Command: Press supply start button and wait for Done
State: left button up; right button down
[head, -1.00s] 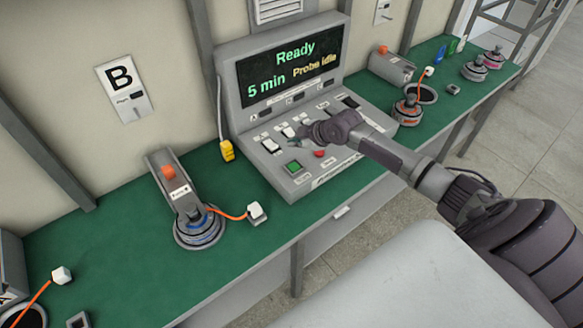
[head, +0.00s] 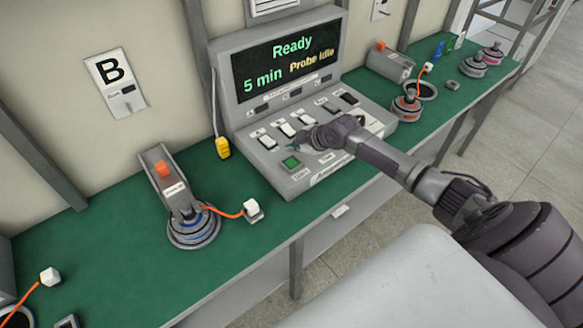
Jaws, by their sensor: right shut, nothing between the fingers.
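The grey supply console (head: 262,122) stands on the green bench. Its screen (head: 291,61) reads "Ready", "5 min" and "Probe idle". A green square button (head: 291,162) sits at the front left of its sloped panel, below a row of white and dark switches. My right gripper (head: 297,147) is shut and empty. It hovers over the panel just above and right of the green button, and appears apart from it. The red button on the panel is hidden behind the gripper. My left gripper is not in view.
A hub motor (head: 194,226) with an orange cable and white plug lies left of the console, under a clamp with an orange block. A yellow probe (head: 222,148) hangs at the console's left side. Another motor (head: 406,106) and several parts stand to the right.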

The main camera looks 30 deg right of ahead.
aim_at(293, 164)
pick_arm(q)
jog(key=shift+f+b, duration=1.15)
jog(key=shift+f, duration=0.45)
pick_arm(e)
jog(key=shift+f, duration=1.95)
pick_arm(q)
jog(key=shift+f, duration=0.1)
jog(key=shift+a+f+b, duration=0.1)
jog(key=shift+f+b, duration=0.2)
jog(key=shift+b, duration=0.05)
pick_arm(e)
jog(key=shift+f, duration=0.45)
pick_arm(q)
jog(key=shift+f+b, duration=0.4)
jog(key=shift+b, duration=0.05)
pick_arm(e)
jog(key=shift+f, duration=0.5)
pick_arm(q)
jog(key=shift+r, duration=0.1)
pick_arm(e)
jog(key=shift+r, duration=0.1)
pick_arm(q)
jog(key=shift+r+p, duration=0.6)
jog(key=shift+p, duration=0.1)
pick_arm(e)
jog(key=shift+r, duration=0.8)
